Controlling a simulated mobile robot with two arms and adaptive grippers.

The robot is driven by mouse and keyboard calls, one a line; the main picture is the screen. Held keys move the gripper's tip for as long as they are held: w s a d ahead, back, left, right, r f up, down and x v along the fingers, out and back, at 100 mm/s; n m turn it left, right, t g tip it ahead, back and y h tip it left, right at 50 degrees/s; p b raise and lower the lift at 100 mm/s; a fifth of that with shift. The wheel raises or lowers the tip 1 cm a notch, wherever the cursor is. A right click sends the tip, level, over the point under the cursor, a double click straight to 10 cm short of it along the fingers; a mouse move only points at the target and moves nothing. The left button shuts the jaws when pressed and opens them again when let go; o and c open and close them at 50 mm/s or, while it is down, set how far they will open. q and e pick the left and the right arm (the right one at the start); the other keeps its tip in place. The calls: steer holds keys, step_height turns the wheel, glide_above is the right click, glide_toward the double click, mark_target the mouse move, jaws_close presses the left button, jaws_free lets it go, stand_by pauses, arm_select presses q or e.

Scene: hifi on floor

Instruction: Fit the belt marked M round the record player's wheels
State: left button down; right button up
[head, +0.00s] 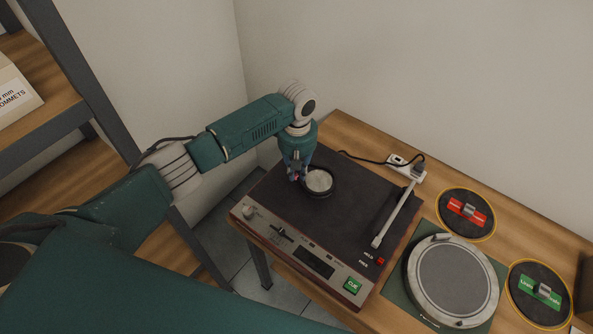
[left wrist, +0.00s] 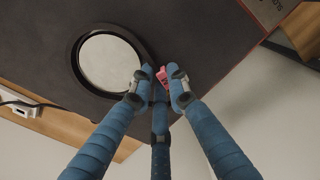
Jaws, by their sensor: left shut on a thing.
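The record player (head: 268,200) has its platter off, and a pale round wheel (head: 319,181) with a dark rim shows on its deck. The wheel also shows in the left wrist view (left wrist: 108,62). My left gripper (head: 297,177) points down just beside the wheel. In the left wrist view my left gripper (left wrist: 162,82) is shut on a small pink tag (left wrist: 161,75), whose marking I cannot read. My right gripper is not in view.
The removed platter (head: 456,281) lies on a green mat to the right. Two dark round pads with yellow edges carry a red tag (head: 467,210) and a green tag (head: 540,291). The tonearm (head: 396,217) and a power strip (head: 405,168) are near the wheel. A shelf stands left.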

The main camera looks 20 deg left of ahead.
arm_select(q)
steer(key=shift+s+f, duration=0.4)
steer(key=shift+f, duration=0.15)
steer(key=c, duration=1.6)
jaws_free()
steer(key=shift+w+d+f, duration=0.1)
steer(key=shift+w, duration=0.15)
steer(key=shift+r, duration=0.55)
steer(key=shift+w+d+r+p, duration=0.1)
steer(key=shift+r+p, duration=1.4)
steer(key=shift+r, duration=2.85)
steer(key=shift+w+d+r+p, duration=0.1)
steer(key=shift+r+p, duration=1.4)
steer(key=shift+r, duration=2.85)
